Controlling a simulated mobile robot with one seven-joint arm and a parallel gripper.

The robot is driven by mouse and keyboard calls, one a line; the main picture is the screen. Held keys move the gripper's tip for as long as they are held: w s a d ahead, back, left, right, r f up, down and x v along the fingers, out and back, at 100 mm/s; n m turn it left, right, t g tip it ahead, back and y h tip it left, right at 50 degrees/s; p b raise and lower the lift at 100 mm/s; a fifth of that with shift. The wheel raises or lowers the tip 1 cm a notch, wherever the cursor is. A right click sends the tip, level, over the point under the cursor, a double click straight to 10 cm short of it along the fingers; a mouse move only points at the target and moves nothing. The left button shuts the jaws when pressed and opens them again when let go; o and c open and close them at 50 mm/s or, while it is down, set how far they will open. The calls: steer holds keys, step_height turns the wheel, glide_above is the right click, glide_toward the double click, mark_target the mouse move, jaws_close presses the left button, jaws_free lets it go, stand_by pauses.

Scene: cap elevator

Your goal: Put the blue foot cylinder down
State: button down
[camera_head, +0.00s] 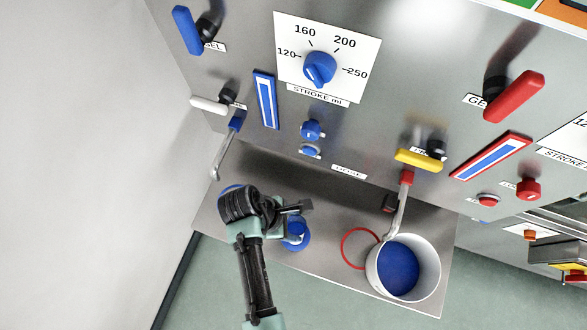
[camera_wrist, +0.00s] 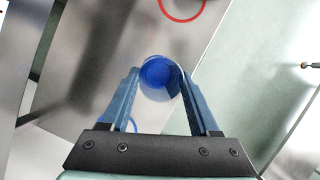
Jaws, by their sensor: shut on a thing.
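The blue foot cylinder (camera_head: 297,234) is at my gripper (camera_head: 296,208), over the grey metal shelf (camera_head: 330,200), left of its middle. In the wrist view, the round blue cylinder (camera_wrist: 158,76) sits between the two fingertips of my gripper (camera_wrist: 158,84), which is shut on it. My wrist and fingers hide part of the cylinder in the head view. I cannot tell whether its underside touches the shelf.
A blue ring (camera_wrist: 122,122) lies left of the cylinder, mostly hidden by my arm in the head view. A red ring (camera_head: 344,243) and a white bucket with blue contents (camera_head: 432,268) are to the right. Two spouts (camera_head: 222,160) (camera_head: 398,215) hang from the panel above.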

steer(key=shift+f, duration=0.1)
steer(key=shift+c, duration=0.6)
jaws_free()
steer(key=v, duration=1.2)
